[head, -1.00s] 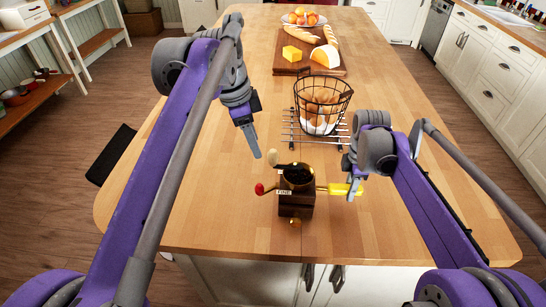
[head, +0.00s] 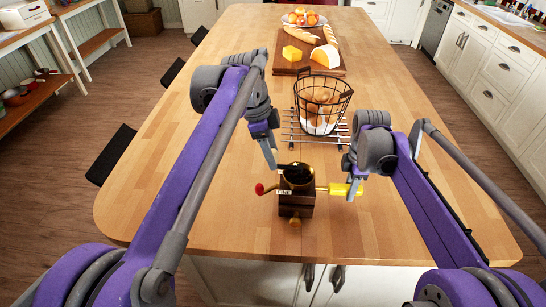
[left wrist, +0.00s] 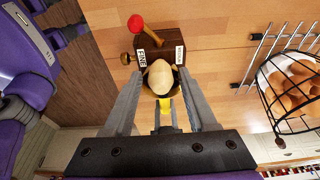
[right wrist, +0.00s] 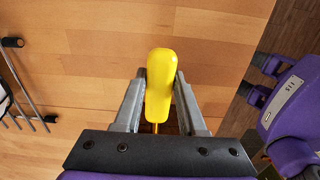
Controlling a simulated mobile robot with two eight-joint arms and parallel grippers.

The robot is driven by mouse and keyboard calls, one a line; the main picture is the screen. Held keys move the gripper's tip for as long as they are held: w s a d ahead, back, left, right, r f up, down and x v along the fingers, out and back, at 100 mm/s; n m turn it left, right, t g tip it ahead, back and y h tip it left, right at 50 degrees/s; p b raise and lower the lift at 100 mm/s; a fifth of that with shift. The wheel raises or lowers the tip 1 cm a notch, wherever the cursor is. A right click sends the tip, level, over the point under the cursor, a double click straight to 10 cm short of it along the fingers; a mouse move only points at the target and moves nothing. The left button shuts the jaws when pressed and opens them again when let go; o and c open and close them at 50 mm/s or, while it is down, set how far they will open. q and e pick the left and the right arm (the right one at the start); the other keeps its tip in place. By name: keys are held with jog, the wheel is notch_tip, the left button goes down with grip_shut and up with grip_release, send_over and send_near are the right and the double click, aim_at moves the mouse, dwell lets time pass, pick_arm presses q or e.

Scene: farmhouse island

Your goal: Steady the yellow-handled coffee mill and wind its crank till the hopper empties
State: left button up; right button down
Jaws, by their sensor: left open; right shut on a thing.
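The coffee mill (head: 296,203) stands upright on the wooden island, a dark wood box with a brass hopper (head: 313,179) on top; its inside looks dark. A yellow handle (head: 338,189) sticks out to the right. My right gripper (head: 354,186) is shut on the yellow handle; it also shows between the fingers in the right wrist view (right wrist: 159,85). My left gripper (head: 273,166) is open at the mill's far left.
A red knob (head: 259,188) sticks out on the mill's left and a small brass knob (head: 295,222) at its front. A wire basket of eggs (head: 321,104) stands on a metal rack behind. Further back lies a board (head: 290,71) with cheese and bread. The island's left side is clear.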

pick_arm(q)
jog(key=shift+x, duration=0.75)
grip_shut()
